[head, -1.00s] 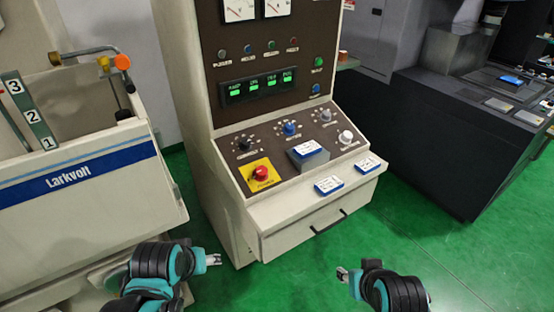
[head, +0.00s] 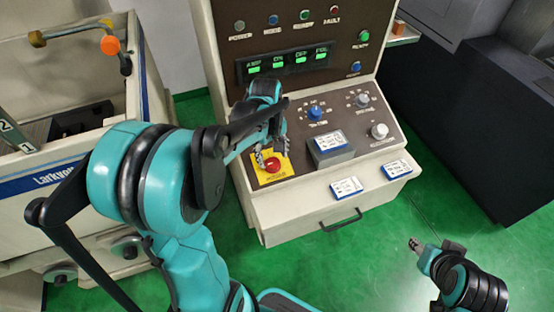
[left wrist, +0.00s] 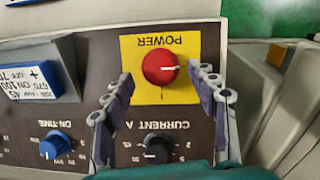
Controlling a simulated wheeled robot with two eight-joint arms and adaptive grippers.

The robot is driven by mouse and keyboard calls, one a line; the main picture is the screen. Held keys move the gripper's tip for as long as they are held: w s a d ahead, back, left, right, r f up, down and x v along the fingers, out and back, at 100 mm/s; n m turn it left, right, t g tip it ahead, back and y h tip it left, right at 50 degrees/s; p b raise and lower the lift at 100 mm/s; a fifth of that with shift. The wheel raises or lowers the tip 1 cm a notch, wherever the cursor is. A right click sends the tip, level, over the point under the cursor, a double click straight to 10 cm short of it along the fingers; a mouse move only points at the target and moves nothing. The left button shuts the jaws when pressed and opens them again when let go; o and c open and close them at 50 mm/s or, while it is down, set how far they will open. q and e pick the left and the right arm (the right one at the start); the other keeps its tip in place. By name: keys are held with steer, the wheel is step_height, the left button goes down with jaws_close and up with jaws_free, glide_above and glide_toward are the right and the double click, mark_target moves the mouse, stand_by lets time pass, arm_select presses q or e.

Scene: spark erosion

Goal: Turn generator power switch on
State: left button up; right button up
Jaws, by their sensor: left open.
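The generator power switch is a red round knob (head: 272,165) on a yellow plate (head: 262,178) at the lower left of the console's sloped panel. In the left wrist view the red knob (left wrist: 160,67) carries a white pointer line pointing right, and its yellow plate (left wrist: 128,45) reads POWER upside down. My left gripper (head: 270,152) is open at the plate's upper edge in the head view. In the left wrist view its two fingers (left wrist: 162,95) stand apart on either side below the knob, with nothing between them. My right gripper (head: 418,246) is low at the right, away from the console; its jaw state is unclear.
The black current knob (left wrist: 157,149) and blue on-time knob (left wrist: 54,145) sit near my left fingers. A raised block with a label (head: 330,148) stands right of the switch. Labelled cards (head: 346,187) lie on the front ledge. Green floor is free in front.

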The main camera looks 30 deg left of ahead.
mark_target(273, 162)
arm_select(q)
steer(key=f, duration=0.3)
steer(key=shift+w, duration=0.25)
steer(key=shift+s+f+b, duration=0.1)
steer(key=shift+f+b, duration=0.25)
steer(key=shift+c, duration=0.3)
steer(key=shift+s+d, duration=0.1)
steer(key=c, duration=1.1)
